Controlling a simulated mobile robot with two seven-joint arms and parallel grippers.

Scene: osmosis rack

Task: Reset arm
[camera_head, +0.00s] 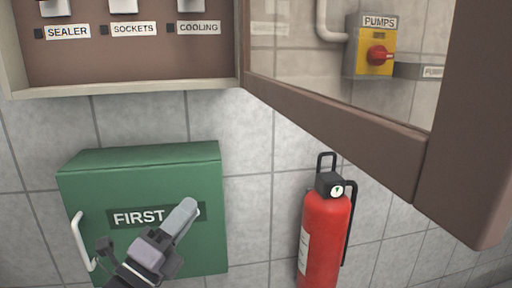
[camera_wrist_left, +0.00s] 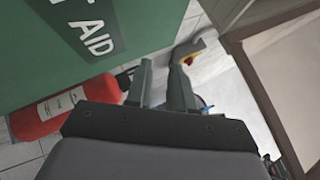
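My left gripper (camera_head: 150,248) is low in the head view, in front of the green first aid box and covering part of its lettering. In the left wrist view its two fingers (camera_wrist_left: 163,85) stand apart with bare gap between them, and nothing is held. I cannot tell how far it is from the box. My right gripper is in neither view.
The green first aid box (camera_head: 150,165) hangs on the tiled wall, with a red fire extinguisher (camera_head: 322,235) to its right. Above are a switch cabinet (camera_head: 130,70) and its open brown-framed door (camera_head: 350,130). A yellow pumps switch (camera_head: 371,52) shows through the door.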

